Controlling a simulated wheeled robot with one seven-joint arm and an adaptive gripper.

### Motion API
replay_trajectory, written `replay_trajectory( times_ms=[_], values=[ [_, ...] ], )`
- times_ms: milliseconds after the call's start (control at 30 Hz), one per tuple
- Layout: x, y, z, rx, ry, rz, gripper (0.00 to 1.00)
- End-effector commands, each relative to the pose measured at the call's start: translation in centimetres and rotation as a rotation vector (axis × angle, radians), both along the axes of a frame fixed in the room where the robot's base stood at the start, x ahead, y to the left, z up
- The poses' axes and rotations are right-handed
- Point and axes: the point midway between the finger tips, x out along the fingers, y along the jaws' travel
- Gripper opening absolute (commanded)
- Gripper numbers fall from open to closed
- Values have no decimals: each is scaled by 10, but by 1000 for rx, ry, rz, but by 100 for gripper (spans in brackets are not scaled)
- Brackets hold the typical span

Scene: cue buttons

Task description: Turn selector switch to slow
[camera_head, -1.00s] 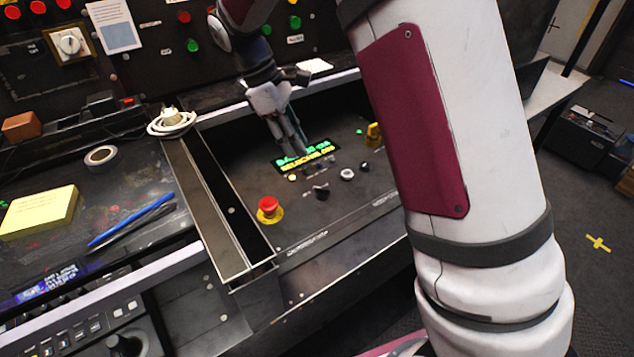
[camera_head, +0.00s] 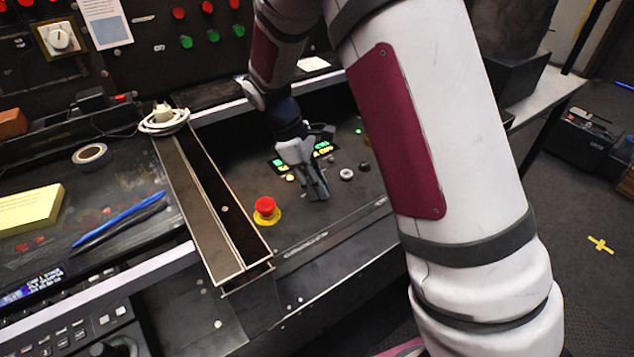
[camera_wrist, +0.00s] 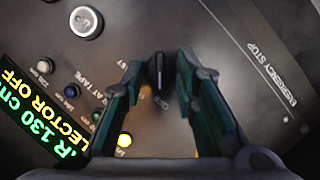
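The selector switch (camera_wrist: 158,72) is a small black knob with a pale pointer line on the dark panel. In the wrist view it shows between the two fingertips of my gripper (camera_wrist: 159,68), with a visible gap on each side. In the head view my gripper (camera_head: 316,192) points down at the panel and hides the knob. The fingers are apart and hold nothing; I cannot tell how far the tips are above the panel. A lit display (camera_wrist: 45,125) with green and yellow text partly reads "LECTOR OFF". The "slow" marking cannot be read.
A red emergency stop button (camera_head: 265,207) on a yellow base sits left of my gripper. A white round button (camera_head: 346,174) is to its right. A metal channel (camera_head: 200,205) borders the panel at left.

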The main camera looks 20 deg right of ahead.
Motion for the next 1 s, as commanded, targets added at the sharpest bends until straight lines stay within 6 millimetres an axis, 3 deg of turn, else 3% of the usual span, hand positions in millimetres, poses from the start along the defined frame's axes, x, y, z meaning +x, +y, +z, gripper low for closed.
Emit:
replay_trajectory(
  times_ms=[100,233,667,1000],
  values=[
    [0,0,0,0,0,0,28],
    [0,0,0,0,0,0,0],
    [0,0,1,0,0,-33,0],
    [2,-2,2,1,1,-244,0]
  ],
)
